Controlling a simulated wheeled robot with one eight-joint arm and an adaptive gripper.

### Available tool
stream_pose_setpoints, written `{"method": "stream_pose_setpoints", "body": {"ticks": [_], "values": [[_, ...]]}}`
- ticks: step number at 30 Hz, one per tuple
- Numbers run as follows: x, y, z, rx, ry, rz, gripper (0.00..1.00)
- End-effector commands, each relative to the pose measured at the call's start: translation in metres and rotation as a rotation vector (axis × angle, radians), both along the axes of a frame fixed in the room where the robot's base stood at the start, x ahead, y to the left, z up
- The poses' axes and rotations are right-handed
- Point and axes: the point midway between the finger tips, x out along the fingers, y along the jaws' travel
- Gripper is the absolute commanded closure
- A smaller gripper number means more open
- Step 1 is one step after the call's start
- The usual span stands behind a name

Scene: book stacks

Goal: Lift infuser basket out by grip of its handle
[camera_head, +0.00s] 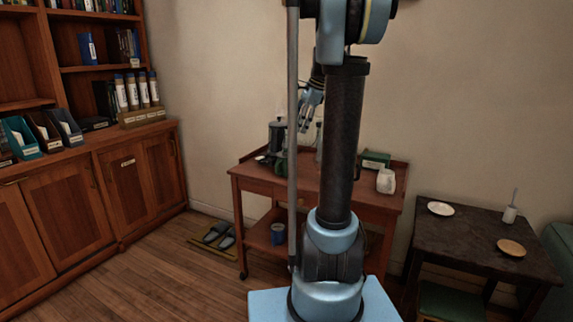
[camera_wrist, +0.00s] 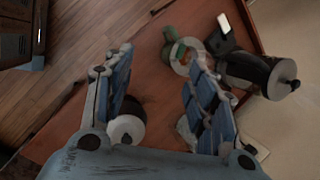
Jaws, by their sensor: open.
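My gripper (camera_wrist: 158,66) is open and empty, its two blue-padded fingers spread above the reddish wooden cart top. In the head view my gripper (camera_head: 304,122) hangs over the cart, partly behind my arm. A green-and-pale round vessel (camera_wrist: 183,53) stands beyond the right finger, which partly covers it. Something pale shows in its mouth; I cannot make out the infuser basket or its handle clearly. A green shape (camera_head: 281,163) shows low beside the pole in the head view. A round white piece with a dark centre (camera_wrist: 126,131) lies near the left finger's base.
A dark cylinder with a grey lid (camera_wrist: 262,74) stands right of the vessel, near a dark stand with a white card (camera_wrist: 224,24). The cart (camera_head: 255,177) also bears a white jar (camera_head: 386,181) and a green box (camera_head: 375,160). Bare cart top lies between the fingers.

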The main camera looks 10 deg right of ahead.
Motion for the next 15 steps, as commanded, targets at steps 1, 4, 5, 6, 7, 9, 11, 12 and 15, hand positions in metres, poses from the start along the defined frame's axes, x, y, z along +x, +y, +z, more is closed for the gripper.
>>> {"method": "stream_pose_setpoints", "body": {"ticks": [1, 4, 5, 6, 7, 9, 11, 12, 15], "values": [[0.013, -0.005, 0.003, 0.019, 0.010, -0.040, 0.48], [0.031, -0.012, 0.006, 0.050, 0.028, -0.104, 0.48], [0.035, -0.013, 0.007, 0.057, 0.033, -0.119, 0.48], [0.039, -0.015, 0.008, 0.064, 0.037, -0.133, 0.48], [0.041, -0.015, 0.008, 0.068, 0.039, -0.142, 0.48], [0.045, -0.016, 0.007, 0.076, 0.043, -0.156, 0.48], [0.048, -0.015, 0.003, 0.079, 0.044, -0.160, 0.48], [0.049, -0.013, -0.001, 0.079, 0.045, -0.161, 0.48], [0.052, -0.007, -0.016, 0.079, 0.044, -0.160, 0.48]]}}
